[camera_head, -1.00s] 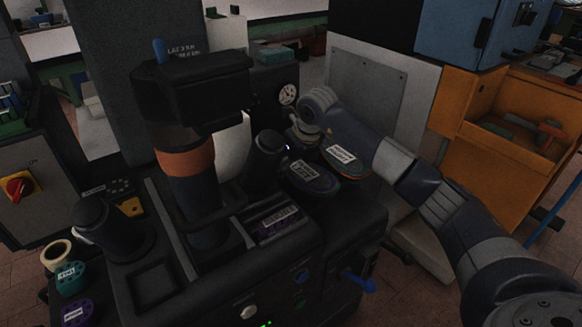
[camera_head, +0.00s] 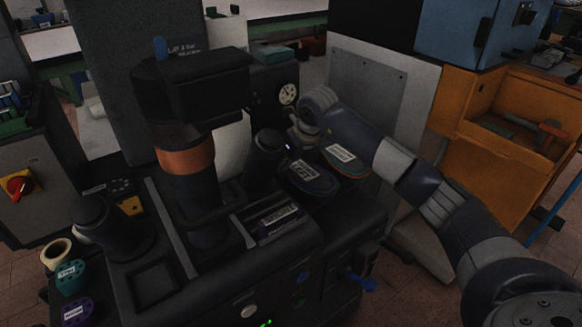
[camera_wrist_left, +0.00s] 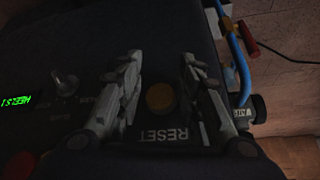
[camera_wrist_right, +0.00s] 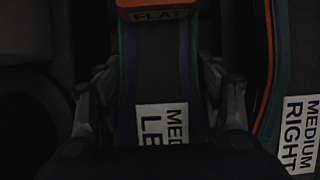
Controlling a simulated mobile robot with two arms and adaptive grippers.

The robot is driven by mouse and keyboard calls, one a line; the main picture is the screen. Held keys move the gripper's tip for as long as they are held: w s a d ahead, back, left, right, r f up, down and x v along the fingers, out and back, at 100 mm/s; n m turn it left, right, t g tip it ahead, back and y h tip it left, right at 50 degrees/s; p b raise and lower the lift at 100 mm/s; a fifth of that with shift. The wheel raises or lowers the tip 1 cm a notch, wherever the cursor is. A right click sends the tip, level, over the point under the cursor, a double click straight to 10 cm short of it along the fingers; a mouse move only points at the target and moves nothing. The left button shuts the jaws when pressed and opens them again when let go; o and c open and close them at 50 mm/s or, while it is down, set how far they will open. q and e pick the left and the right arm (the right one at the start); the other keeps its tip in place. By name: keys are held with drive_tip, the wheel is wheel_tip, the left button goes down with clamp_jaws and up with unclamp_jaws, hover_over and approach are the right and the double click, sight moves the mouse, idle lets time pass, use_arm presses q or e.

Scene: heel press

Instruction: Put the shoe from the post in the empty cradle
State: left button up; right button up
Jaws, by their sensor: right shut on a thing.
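My right gripper (camera_wrist_right: 158,100) is shut on a dark shoe (camera_wrist_right: 150,65), with one finger on each side. The shoe's white label starts "MED… LE…", and an orange-red block marked "FLAT" (camera_wrist_right: 158,10) shows at its top. In the head view this appears to be the left of two labelled shoes (camera_head: 308,178), just below my right gripper (camera_head: 302,132). A second shoe, labelled "MEDIUM RIGHT" (camera_wrist_right: 300,135), lies beside it. My left gripper (camera_wrist_left: 162,75) is open and empty above a panel. I cannot clearly tell the post or empty cradle.
The left wrist view shows a yellow button (camera_wrist_left: 160,97) marked RESET, with a blue hose (camera_wrist_left: 238,60) at right. A square recess (camera_head: 155,283) looks empty. An orange cabinet (camera_head: 470,92) stands at right.

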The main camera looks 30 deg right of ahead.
drive_tip(key=o, duration=1.7)
drive_tip(key=shift+f, duration=0.1)
drive_tip(key=shift+o, duration=0.2)
